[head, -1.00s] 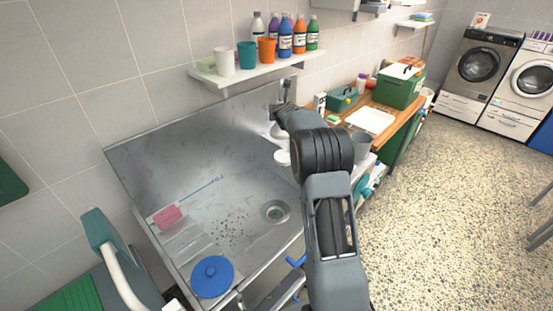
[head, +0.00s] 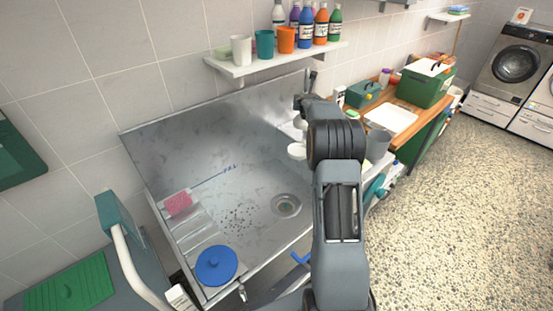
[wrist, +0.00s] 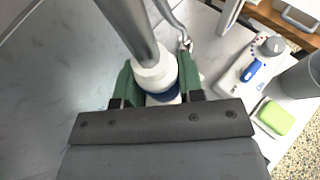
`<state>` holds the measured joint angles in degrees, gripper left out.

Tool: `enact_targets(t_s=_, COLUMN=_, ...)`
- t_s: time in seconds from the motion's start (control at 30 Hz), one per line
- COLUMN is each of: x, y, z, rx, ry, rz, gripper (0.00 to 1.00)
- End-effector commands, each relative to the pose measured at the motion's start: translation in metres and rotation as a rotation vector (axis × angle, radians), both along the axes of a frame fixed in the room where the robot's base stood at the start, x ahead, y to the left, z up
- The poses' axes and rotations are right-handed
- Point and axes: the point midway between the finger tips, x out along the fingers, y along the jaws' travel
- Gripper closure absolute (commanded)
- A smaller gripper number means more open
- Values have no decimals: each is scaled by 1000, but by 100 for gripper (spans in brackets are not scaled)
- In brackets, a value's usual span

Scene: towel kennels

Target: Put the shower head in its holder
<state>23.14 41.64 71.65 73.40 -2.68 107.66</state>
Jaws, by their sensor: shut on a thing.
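My gripper (wrist: 160,88) has its green fingers shut on a white piece with a blue band (wrist: 156,72), which I take to be part of the shower head. A grey metal cylinder (wrist: 130,25) runs up from this white piece in the wrist view. In the head view my arm hides the fingers; white rounded parts (head: 297,151) show just left of my wrist, above the sink's right side. A grey upright metal piece (head: 311,80) stands beyond my wrist by the wall; whether it is the holder I cannot tell. The contact between shower head and holder is not visible.
The steel sink (head: 200,140) lies left of my arm, with a blue lid (head: 216,265) and pink sponge (head: 178,204). A shelf (head: 270,60) with cups and bottles hangs above. A grey cup (head: 378,145) stands close right of my wrist. Open floor (head: 450,220) is at right.

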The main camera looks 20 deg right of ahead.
Motion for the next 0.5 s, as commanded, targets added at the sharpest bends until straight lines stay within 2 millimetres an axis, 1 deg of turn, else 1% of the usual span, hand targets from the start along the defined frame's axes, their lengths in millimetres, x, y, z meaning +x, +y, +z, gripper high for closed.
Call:
enact_targets(t_s=0.1, x=5, y=-1, z=-10, rx=0, ry=-1, rz=-1, gripper=100)
enact_targets(t_s=0.5, x=22, y=-6, z=-37, rx=-1, ry=-2, rz=-4, gripper=100)
